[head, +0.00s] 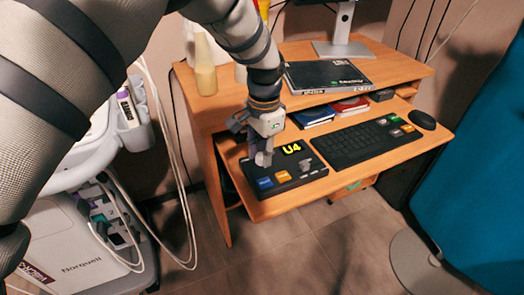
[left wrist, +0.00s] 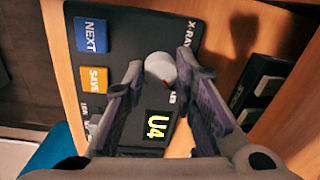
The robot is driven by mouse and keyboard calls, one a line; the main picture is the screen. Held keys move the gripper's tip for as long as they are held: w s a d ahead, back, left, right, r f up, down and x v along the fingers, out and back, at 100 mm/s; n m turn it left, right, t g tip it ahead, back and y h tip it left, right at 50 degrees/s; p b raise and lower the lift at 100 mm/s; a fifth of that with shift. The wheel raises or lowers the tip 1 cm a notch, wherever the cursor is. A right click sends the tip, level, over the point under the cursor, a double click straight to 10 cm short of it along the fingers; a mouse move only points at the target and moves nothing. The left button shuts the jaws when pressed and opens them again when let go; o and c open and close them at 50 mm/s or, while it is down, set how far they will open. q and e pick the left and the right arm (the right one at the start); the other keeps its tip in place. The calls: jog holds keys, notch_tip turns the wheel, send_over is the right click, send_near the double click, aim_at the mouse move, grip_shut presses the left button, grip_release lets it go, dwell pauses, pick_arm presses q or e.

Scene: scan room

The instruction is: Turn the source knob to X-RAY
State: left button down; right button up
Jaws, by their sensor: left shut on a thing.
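The source knob (left wrist: 158,66) is a pale round knob on a dark control panel (left wrist: 135,30). In the left wrist view it sits between the two fingers of my left gripper (left wrist: 160,68), which is shut on it. A small red mark shows on its lower right side, near a label partly hidden by a finger and ending in "AB". The X-RAY label (left wrist: 190,30) is up and to the right of the knob. In the head view my left gripper (head: 262,155) reaches down onto the panel (head: 300,180) left of the yellow U4 display (head: 291,148). My right gripper is not in view.
Blue NEXT (left wrist: 92,36) and orange SAVE (left wrist: 95,82) buttons are close by on the panel. A keyboard (head: 355,143) and mouse (head: 422,119) lie to the right on the desk (head: 270,211). A white machine (head: 85,250) with cables stands to the left.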

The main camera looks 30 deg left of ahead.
pick_arm(q)
jog(key=n+p, duration=0.1)
jog(key=n, duration=0.3)
jog(key=shift+r, duration=0.1)
jog(key=n, duration=0.4)
jog(key=shift+n, duration=0.3)
jog(key=n, duration=0.5)
jog(key=shift+g, duration=0.3)
jog(key=n, duration=0.5)
jog(key=shift+n, duration=0.3)
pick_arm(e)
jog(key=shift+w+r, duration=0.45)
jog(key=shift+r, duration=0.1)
pick_arm(q)
jog(key=shift+f, duration=0.2)
jog(key=c, duration=1.3)
grip_release()
jog(key=shift+w, duration=0.1)
jog(key=shift+r, duration=0.15)
